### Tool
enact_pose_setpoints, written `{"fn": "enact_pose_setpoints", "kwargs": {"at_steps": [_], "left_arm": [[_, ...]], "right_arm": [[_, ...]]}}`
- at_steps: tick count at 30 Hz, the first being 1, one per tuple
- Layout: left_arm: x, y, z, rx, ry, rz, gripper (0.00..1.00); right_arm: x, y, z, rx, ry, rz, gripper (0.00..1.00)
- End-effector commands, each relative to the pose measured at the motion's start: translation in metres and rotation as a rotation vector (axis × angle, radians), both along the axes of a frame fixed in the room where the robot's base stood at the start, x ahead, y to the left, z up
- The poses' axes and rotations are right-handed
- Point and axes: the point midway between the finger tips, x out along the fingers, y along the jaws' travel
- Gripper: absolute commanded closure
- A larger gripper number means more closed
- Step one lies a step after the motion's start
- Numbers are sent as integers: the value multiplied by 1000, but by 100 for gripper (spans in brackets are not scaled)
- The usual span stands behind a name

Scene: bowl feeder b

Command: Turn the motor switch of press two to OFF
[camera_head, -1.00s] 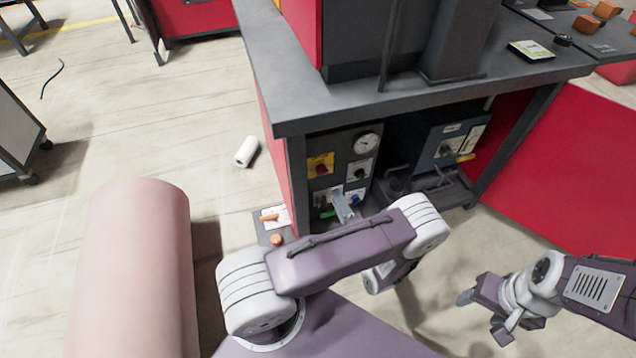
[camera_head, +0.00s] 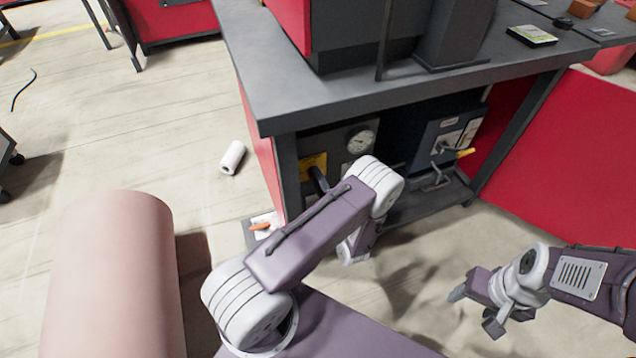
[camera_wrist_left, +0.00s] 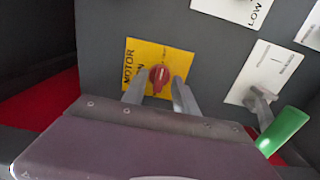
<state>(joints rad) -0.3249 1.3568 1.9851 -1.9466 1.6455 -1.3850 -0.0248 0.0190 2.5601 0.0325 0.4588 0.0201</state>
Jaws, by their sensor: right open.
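The motor switch (camera_wrist_left: 160,76) is a red knob on a yellow plate (camera_wrist_left: 146,52) marked MOTOR, seen sideways in the left wrist view. In the head view, part of the yellow plate (camera_head: 312,162) shows on the dark panel under the bench; the knob is hidden there. My left gripper (camera_wrist_left: 160,94) is open, with one finger on each side of the knob's lower part. I cannot tell whether the fingers touch it. In the head view the left gripper (camera_head: 319,180) is mostly hidden by its arm. My right gripper (camera_head: 473,305) is open and empty, above the floor.
A green handle (camera_wrist_left: 284,130) and a grey switch (camera_wrist_left: 260,100) sit right of the motor plate. A gauge (camera_head: 361,140) is on the panel. The bench top (camera_head: 290,95) overhangs it. A white roll (camera_head: 232,157) lies on the floor.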

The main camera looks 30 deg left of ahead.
Motion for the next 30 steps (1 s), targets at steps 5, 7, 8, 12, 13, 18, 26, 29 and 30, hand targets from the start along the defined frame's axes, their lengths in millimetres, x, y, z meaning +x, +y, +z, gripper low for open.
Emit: {"fn": "enact_pose_setpoints", "kwargs": {"at_steps": [5, 7, 8, 12, 13, 18, 26, 29, 30], "left_arm": [[0, 0, 1, 0, 0, 0, 65], [0, 0, 1, 0, 0, 0, 85], [0, 0, 0, 0, 0, 0, 93], [0, 0, 0, 0, 0, 1, 100], [0, 0, 0, 0, 0, 1, 100], [0, 0, 1, -11, -12, 1, 100], [-1, 0, 2, -90, -103, 2, 100], [-1, 0, 3, -142, -165, 2, 100], [-1, 0, 3, -166, -192, 2, 100]], "right_arm": [[0, 0, 1, 0, 0, 0, 41], [0, 0, 1, 0, 0, 0, 41], [0, 0, 1, 0, 0, 0, 41], [0, 0, 1, 0, 0, 0, 41], [0, 0, 1, 0, 0, 0, 41], [0, 0, 2, 0, 0, 0, 41], [0, 0, 11, 0, 0, 0, 41], [0, 0, 17, 0, 0, 0, 41], [0, 0, 19, 0, 0, 0, 41]]}}
